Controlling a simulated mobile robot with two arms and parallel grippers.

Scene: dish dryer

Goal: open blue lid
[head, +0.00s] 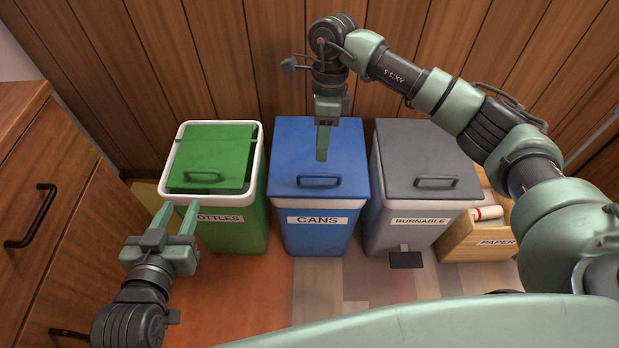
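The blue lid (287,153) lies shut on the blue bin (316,239) labelled CANS, in the middle of the head view. A dark handle (319,181) sits at the lid's front edge. My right gripper (322,157) reaches in from the right and points down over the lid, just behind the handle. Its fingers line up in this view, so their gap is hidden, and I cannot tell whether they touch the lid. My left gripper (177,212) is open and empty, in front of the green bin.
The green BOTTLES bin (240,236) stands left of the blue bin, its green lid (212,150) sitting inside a white rim. The grey BURNABLE bin (420,160) and a wooden PAPER box (470,240) stand right. A wooden wall is behind; a cabinet (60,200) is at left.

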